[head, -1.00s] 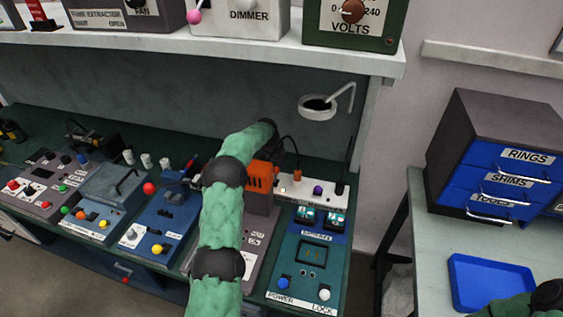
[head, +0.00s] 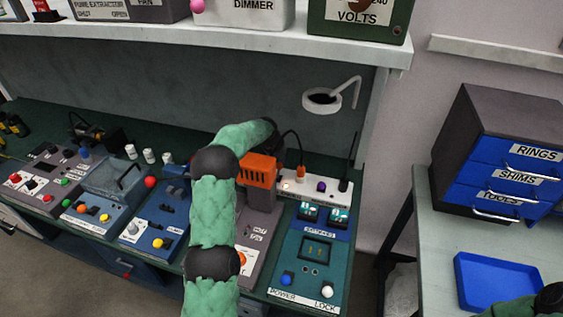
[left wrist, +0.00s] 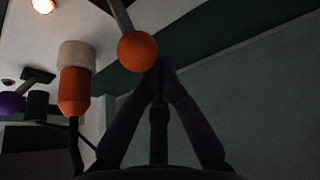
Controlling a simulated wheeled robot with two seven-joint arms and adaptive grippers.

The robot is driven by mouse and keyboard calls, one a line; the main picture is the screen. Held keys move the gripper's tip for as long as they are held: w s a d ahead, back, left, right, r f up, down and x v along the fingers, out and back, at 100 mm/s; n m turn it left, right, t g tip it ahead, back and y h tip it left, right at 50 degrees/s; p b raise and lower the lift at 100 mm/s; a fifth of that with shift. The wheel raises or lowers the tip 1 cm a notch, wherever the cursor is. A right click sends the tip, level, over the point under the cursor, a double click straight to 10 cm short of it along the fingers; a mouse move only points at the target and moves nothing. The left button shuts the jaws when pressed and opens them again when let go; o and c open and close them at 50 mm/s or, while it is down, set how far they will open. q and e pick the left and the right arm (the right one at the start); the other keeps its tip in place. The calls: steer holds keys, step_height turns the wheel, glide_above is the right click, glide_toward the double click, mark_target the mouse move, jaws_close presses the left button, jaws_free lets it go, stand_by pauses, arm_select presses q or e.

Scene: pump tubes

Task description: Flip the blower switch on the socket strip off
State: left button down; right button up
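The white socket strip (head: 333,192) lies at the back right of the green bench, with an orange plug (head: 301,172), a purple knob (head: 321,186) and a black plug on it. In the left wrist view the strip fills the upper left. An orange ball-tipped lever (left wrist: 137,51), an orange plug (left wrist: 74,92), a purple-tipped lever (left wrist: 11,103) and a glowing lamp (left wrist: 42,5) show there. My left gripper (left wrist: 163,76) has its fingertips together, close beside the orange ball; contact cannot be told. My arm and an orange box hide the gripper in the head view. No blower label is readable.
An orange box (head: 258,170) stands just left of the strip. Several control boxes line the bench, including a teal one (head: 309,277) in front of the strip. A shelf (head: 215,40) overhangs the bench. A white ring-shaped holder (head: 322,101) hangs above the strip.

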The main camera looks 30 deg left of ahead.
arm_select(q)
steer(key=shift+s+d+t+b, duration=0.1)
steer(key=shift+s+t+b, duration=0.2)
steer(key=shift+s+b, duration=0.1)
steer(key=shift+s+d+r, duration=0.15)
steer(key=shift+s+r, duration=0.15)
steer(key=shift+s, duration=0.1)
steer(key=shift+r+p, duration=0.1)
steer(key=shift+p, duration=0.2)
steer(key=shift+r+p, duration=0.45)
steer(key=shift+r, duration=0.3)
step_height(320, 180, up, 10)
stand_by(0.7)
